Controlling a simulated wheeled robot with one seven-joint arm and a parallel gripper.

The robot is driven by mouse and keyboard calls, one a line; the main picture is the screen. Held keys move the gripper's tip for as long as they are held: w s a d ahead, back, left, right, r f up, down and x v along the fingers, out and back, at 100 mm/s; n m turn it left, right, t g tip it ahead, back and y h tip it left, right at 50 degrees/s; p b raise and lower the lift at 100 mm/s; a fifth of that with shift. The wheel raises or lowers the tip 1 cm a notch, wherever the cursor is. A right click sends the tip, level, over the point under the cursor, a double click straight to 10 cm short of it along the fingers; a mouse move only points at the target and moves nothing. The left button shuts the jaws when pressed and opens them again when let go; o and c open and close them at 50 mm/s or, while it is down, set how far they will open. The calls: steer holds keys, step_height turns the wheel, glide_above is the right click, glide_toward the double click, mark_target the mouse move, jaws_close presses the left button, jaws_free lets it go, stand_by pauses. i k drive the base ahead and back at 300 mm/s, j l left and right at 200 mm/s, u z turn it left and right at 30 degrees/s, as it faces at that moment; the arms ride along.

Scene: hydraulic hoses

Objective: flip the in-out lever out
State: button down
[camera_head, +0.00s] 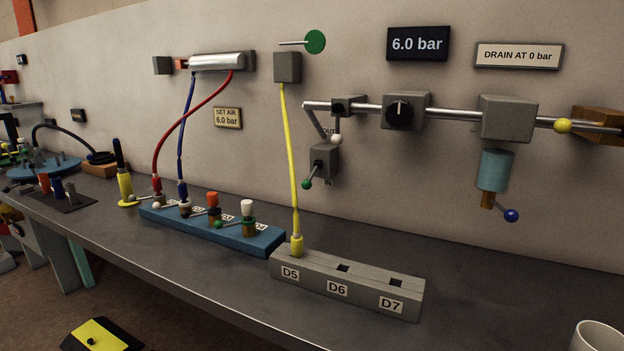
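A small grey valve block (324,160) is on the wall below the steel pipe. An "OUT" label (328,132) shows just above it, partly hidden by a pipe. A small mark below the block is too small to read. A short lever with a green ball (307,184) points down and left from the block; this looks like the in-out lever. A lever with a white ball (336,139) hangs down from the pipe valve (347,105) above. My gripper is not in this view.
A yellow hose (291,160) hangs to the left, down to the grey D5-D7 block (345,285). A regulator with a black knob (401,111) and a teal cylinder (495,170) with a blue-ball lever stand right. The bench (480,262) below is mostly clear; a mug (597,338) stands front right.

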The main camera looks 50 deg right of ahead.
mark_target(306, 185)
steer(key=i+j, duration=0.15)
steer(key=i, duration=0.2)
steer(key=z, duration=1.65)
steer(key=i+j, duration=0.05)
steer(key=j, duration=0.05)
